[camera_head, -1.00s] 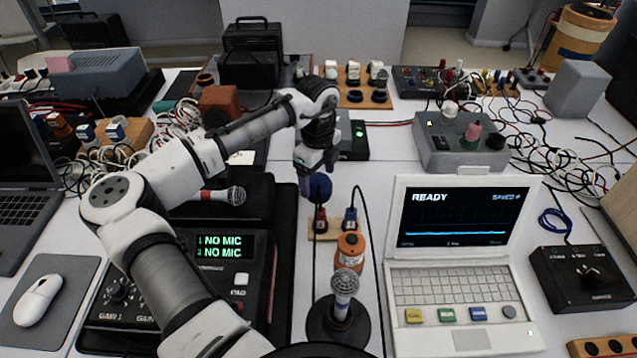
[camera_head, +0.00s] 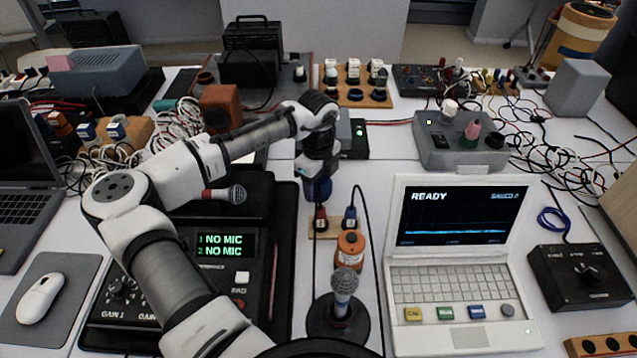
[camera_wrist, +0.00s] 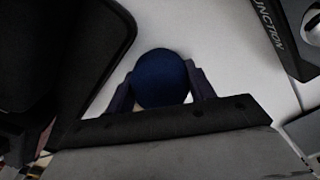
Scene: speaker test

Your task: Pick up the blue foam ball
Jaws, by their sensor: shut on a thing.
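The blue foam ball (camera_head: 319,189) is dark blue and sits behind the small wooden block with red and blue plugs in the head view. My gripper (camera_wrist: 161,88) is shut on the ball, with one dark finger on each side of it. In the wrist view the ball (camera_wrist: 161,76) shows round between the fingers, and its near edge is hidden by the gripper body. In the head view my gripper (camera_head: 318,184) comes down on the ball from above and hides its upper part. I cannot tell whether the ball touches the table.
The plug block (camera_head: 334,226), an orange canister (camera_head: 349,250) and a standing microphone (camera_head: 343,290) are just in front. A black mixer (camera_head: 205,290) lies to the left, a white laptop (camera_head: 455,270) to the right. A black box with a green light (camera_head: 355,140) is behind.

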